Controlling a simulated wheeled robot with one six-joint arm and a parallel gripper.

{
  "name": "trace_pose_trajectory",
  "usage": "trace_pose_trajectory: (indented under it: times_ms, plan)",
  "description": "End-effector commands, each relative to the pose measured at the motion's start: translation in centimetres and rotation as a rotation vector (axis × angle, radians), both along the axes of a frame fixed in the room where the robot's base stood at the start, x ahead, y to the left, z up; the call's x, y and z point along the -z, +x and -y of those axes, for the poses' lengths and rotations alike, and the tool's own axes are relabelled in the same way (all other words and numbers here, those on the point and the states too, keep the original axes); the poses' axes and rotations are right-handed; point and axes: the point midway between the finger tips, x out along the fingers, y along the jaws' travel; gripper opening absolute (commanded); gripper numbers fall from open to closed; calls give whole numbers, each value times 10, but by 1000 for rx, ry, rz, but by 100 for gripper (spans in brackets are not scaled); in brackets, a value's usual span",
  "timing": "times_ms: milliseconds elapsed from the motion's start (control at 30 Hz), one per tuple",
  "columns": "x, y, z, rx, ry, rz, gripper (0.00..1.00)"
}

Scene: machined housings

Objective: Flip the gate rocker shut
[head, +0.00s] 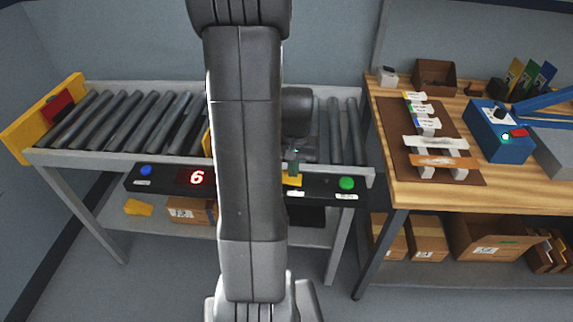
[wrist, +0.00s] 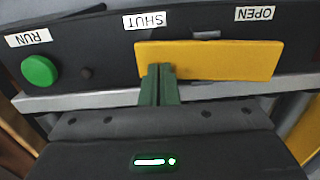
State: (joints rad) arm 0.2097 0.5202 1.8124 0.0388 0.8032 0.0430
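The gate rocker is a yellow plate (wrist: 225,60) on a black control panel; it also shows small in the head view (head: 291,181), partly behind my arm. In the wrist view the upside-down labels SHUT (wrist: 145,20) and OPEN (wrist: 254,13) are beside its left and right ends. My gripper (wrist: 160,70) has green fingers close together with nothing visible between them. The fingertips overlap the rocker near its SHUT end; whether they touch it is unclear. In the head view my gripper (head: 294,163) is just above the panel. Which rocker end is down I cannot tell.
A green RUN button (wrist: 40,70) is close left of the rocker in the wrist view. The panel also has a red display reading 6 (head: 197,177) and a blue button (head: 146,170). The roller conveyor (head: 130,120) lies behind; a wooden workbench (head: 430,195) stands right.

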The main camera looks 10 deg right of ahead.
Motion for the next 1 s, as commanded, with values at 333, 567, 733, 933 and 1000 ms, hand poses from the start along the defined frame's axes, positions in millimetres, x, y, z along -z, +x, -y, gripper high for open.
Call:
trace_pose_trajectory:
  times_ms: [333, 567, 733, 933, 1000]
  plan:
    - [2, -2, 0, 1, 1, -7, 0]
    - [-21, -1, 0, 0, 0, -3, 0]
    - [-50, 1, 1, -2, -2, 2, 0]
    - [-92, -2, 11, -1, -3, 6, 0]
    - [-106, -3, 14, -1, -2, 5, 0]
